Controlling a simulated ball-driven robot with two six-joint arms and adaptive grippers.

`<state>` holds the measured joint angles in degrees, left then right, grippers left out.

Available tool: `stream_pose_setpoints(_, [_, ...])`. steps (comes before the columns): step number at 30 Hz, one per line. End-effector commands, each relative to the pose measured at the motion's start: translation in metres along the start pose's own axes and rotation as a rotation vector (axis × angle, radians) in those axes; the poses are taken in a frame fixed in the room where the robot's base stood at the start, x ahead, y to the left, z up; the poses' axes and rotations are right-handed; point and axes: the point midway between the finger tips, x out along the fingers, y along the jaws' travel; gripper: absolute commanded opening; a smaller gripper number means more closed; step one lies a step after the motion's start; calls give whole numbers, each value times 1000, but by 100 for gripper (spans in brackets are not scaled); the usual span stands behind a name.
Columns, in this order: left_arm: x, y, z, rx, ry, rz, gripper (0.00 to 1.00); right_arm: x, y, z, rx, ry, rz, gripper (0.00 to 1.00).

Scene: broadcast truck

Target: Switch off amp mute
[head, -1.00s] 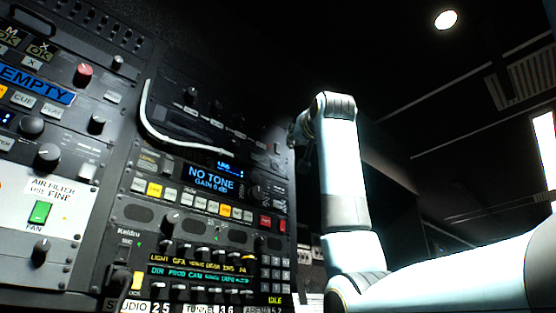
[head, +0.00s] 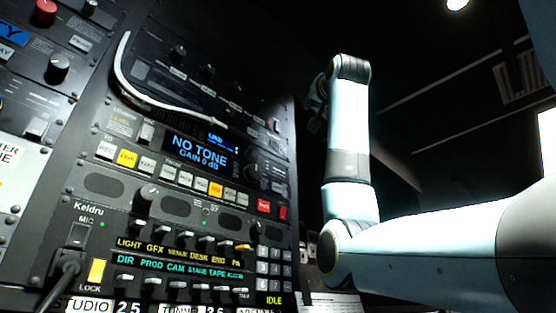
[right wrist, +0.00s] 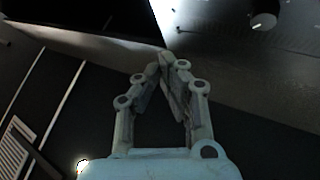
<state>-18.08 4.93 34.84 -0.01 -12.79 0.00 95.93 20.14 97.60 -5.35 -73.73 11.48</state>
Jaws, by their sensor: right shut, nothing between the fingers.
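The equipment rack (head: 90,185) fills the left of the head view. No control on it is legibly marked as amp mute. A lit red button (head: 263,205) and a red switch (head: 283,213) sit at the right of the button panel. A small pale switch (head: 277,125) is higher, near the rack's right edge. My right gripper (head: 312,103) is dark and partly hidden at the rack's upper right edge; I cannot tell if it touches. In the right wrist view the right gripper (right wrist: 168,60) is shut and empty. My left gripper is not in view.
A blue "NO TONE" display (head: 200,152) is at the rack's middle. A white cable (head: 124,85) curves across the upper units. A knob (right wrist: 263,20) on a grey panel shows in the right wrist view. A keypad (head: 272,268) is low right.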

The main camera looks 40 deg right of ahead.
Motion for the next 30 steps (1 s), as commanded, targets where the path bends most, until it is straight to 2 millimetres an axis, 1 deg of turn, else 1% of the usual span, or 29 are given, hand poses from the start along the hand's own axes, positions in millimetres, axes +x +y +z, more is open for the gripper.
stream_pose_setpoints(2, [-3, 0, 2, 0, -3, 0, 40, 3, -2, 1, 0, -2, 0, 0])
stream_pose_setpoints(5, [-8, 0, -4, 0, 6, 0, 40, 10, -6, 4, -1, -4, 0, 0])
stream_pose_setpoints(10, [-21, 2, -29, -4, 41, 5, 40, 29, -16, 14, -1, -5, -1, 0])
stream_pose_setpoints(13, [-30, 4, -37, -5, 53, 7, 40, 41, -22, 19, -1, -5, -1, 0])
stream_pose_setpoints(17, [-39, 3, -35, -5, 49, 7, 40, 54, -29, 26, -1, -3, 0, 0])
stream_pose_setpoints(21, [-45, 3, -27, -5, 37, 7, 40, 64, -35, 33, 0, -3, -1, 0])
stream_pose_setpoints(25, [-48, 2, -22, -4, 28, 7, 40, 69, -37, 37, -1, -2, 0, 0])
stream_pose_setpoints(30, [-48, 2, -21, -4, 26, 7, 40, 70, -38, 38, -1, -1, 0, 0])
